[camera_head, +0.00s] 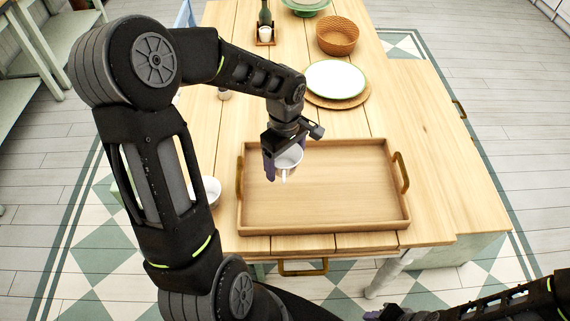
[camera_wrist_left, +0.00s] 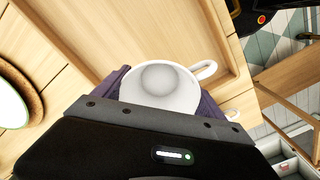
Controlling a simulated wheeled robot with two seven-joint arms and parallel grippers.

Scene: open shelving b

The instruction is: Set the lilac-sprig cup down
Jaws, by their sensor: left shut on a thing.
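A white cup (camera_head: 289,160) is between the fingers of my left gripper (camera_head: 279,160), over the left back part of the wooden tray (camera_head: 325,233). In the left wrist view the cup (camera_wrist_left: 187,98) shows its open mouth and pale inside, with its handle to the right. The gripper (camera_wrist_left: 160,95) is shut on it. No lilac sprig shows on the cup. I cannot tell whether its base touches the tray. My right gripper (camera_head: 384,313) is partly in view at the bottom edge, its jaws unclear.
A white bowl (camera_head: 211,191) stands left of the tray, partly behind my left arm. A plate (camera_head: 336,80) on a round mat and a wicker basket (camera_head: 338,36) stand farther back. A bottle (camera_head: 265,14) is at the far end. The rest of the tray is clear.

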